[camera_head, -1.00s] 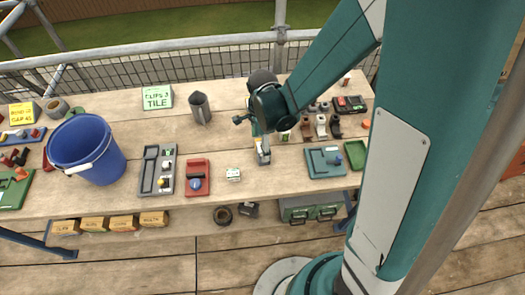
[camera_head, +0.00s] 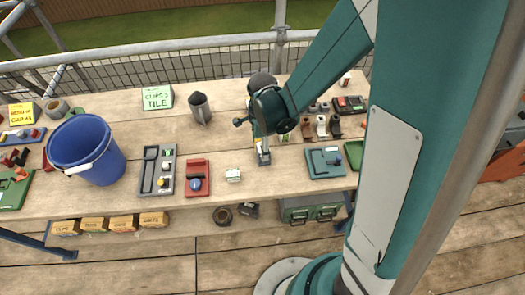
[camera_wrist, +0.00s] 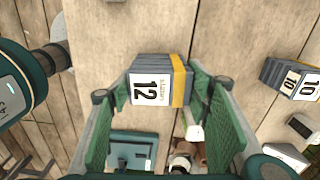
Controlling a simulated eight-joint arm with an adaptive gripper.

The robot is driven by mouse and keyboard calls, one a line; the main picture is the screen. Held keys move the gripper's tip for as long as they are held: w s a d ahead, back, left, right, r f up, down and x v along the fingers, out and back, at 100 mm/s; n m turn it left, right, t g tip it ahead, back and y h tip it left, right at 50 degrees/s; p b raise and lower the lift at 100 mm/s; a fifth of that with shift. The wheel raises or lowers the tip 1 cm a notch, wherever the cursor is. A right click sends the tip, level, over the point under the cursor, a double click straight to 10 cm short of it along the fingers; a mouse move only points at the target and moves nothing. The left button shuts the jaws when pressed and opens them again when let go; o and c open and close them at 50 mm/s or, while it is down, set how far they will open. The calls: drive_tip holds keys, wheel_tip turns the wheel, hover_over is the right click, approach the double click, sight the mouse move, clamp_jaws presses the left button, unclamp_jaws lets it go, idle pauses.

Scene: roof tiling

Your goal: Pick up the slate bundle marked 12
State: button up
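The slate bundle marked 12 (camera_wrist: 150,88) is a stack of grey slates with a yellow band and a white label. In the wrist view it lies between the two green-padded fingers of my gripper (camera_wrist: 160,80). The fingers are spread, one on each side of it, with narrow gaps showing. In the head view my gripper (camera_head: 262,153) points down at the table, and my wrist and fingers hide most of the bundle there.
A second slate bundle, marked 10 (camera_wrist: 290,79), lies off to the right in the wrist view.

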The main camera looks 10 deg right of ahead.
drive_tip(key=c, duration=0.3)
drive_tip(key=shift+r, duration=0.15)
drive_tip(key=shift+r+p, duration=0.55)
drive_tip(key=shift+r, duration=4.25)
